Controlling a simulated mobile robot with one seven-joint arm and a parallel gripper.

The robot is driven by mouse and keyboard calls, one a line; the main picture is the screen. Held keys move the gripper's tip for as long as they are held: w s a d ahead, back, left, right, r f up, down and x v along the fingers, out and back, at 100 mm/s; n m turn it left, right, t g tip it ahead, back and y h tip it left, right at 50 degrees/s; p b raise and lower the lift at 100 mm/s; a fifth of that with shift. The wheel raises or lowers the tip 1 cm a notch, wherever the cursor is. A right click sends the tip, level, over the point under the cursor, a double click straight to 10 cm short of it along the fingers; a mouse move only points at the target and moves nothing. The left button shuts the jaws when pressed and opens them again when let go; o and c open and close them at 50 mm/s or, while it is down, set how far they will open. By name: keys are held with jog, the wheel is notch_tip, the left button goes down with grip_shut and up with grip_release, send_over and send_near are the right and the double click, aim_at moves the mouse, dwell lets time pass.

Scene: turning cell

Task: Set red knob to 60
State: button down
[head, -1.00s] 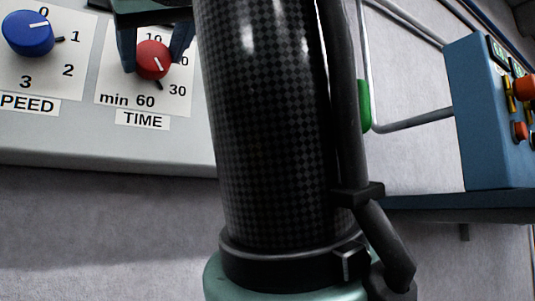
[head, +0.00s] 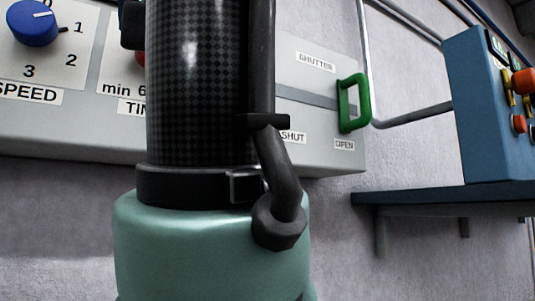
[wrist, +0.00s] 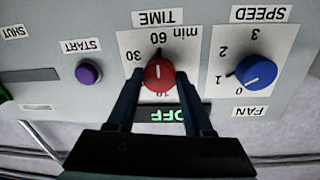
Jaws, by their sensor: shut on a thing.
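The red knob (wrist: 159,76) sits on the TIME dial (wrist: 124,45) of the grey panel, seen upside down in the wrist view. My gripper (wrist: 160,84) has one finger on each side of the knob and is shut on it. A small dark pointer tip shows at the knob's edge, on the side toward the 60 mark (wrist: 158,38); its exact alignment is hard to tell. In the head view my arm covers most of the dial, and only a sliver of the red knob (head: 140,58) shows.
The blue SPEED knob (wrist: 256,72) is close beside the red one. A purple START button (wrist: 88,73) is on the other side. A display (wrist: 193,111) reading OFF is partly behind my fingers. The green shutter handle (head: 364,103) and blue control box (head: 480,110) stand to the right.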

jog(key=shift+r, duration=0.2)
jog(key=c, duration=0.5)
grip_release()
jog(key=shift+c, duration=0.2)
jog(key=shift+o, duration=1.3)
jog(key=shift+w+f, duration=0.1)
jog(key=shift+f, duration=0.05)
